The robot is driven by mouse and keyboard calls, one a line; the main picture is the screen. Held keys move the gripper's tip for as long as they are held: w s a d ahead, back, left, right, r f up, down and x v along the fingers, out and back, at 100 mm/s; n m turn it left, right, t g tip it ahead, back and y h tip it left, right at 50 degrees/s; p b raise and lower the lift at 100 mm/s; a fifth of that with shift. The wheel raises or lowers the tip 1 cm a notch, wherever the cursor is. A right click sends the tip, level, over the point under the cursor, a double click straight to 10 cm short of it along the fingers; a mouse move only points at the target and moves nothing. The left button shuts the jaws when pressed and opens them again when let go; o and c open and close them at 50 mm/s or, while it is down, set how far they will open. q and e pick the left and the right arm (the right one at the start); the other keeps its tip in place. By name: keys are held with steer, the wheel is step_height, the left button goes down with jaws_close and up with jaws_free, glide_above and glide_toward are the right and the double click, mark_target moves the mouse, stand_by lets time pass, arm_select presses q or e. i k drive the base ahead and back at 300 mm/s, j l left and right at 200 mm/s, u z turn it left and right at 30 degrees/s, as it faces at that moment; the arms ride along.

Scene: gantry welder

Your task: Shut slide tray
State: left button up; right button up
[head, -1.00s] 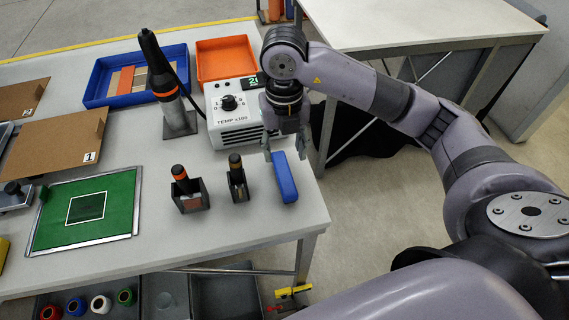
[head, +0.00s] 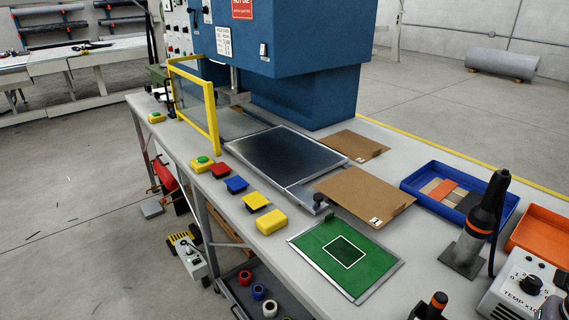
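The slide tray (head: 285,152) is a flat dark metal plate with a light frame, lying on the bench in front of the blue welder (head: 310,85). It sits out in the open, to the right of the yellow guard frame. A narrow metal strip with a black knob (head: 318,198) is at its near right end. Neither of my grippers is in view.
Brown cards (head: 365,192) lie beside the tray. A green mat (head: 325,265) lies in front. The yellow guard frame (head: 212,115) stands left, with coloured buttons (head: 236,185) along the front edge. A blue bin (head: 430,168) and an upright black tool (head: 485,215) are right.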

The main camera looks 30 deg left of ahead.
mark_target(287, 158)
steer(key=u, duration=0.8)
steer(key=i+l+u, duration=0.15)
steer(key=k+j, duration=0.05)
